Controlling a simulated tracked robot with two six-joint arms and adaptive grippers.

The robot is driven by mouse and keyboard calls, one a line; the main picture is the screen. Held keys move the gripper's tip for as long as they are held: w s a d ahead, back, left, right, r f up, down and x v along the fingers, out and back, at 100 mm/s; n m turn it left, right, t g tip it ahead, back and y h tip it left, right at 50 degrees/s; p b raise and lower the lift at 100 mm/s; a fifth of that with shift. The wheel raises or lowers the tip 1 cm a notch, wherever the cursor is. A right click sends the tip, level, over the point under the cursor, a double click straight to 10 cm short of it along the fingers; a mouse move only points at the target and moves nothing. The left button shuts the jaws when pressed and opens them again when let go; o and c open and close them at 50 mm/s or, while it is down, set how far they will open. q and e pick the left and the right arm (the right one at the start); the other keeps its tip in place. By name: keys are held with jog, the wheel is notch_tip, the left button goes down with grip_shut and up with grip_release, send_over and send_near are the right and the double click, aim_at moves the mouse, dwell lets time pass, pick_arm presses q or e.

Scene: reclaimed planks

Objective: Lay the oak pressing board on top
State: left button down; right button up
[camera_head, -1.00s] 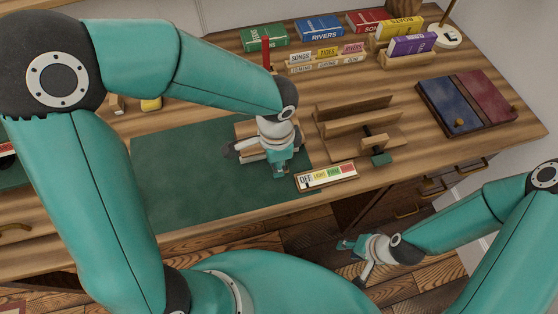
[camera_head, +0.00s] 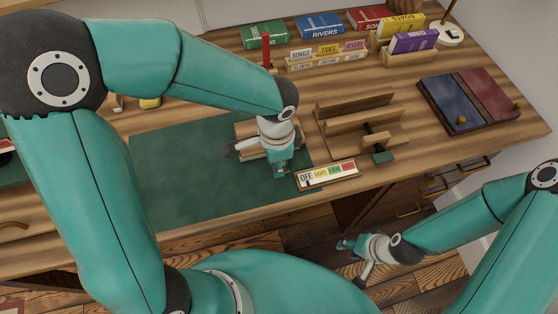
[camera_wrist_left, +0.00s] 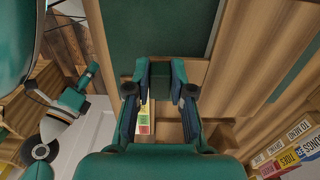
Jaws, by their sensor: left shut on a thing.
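My left gripper (camera_head: 275,165) is low over the right part of the green mat (camera_head: 185,175). It is shut on a pale wooden board (camera_head: 243,131), which looks like the oak pressing board.
A wooden stand with upright slats (camera_head: 350,112) is right of my left gripper. A strip marked OFF to FIRM (camera_head: 327,174) lies at the front edge. Card racks (camera_head: 327,58) and coloured boxes (camera_head: 320,27) stand behind. The mat's left is clear.

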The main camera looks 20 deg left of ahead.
pick_arm(q)
jog(key=c, duration=0.9)
grip_release()
jog(key=shift+c, duration=0.2)
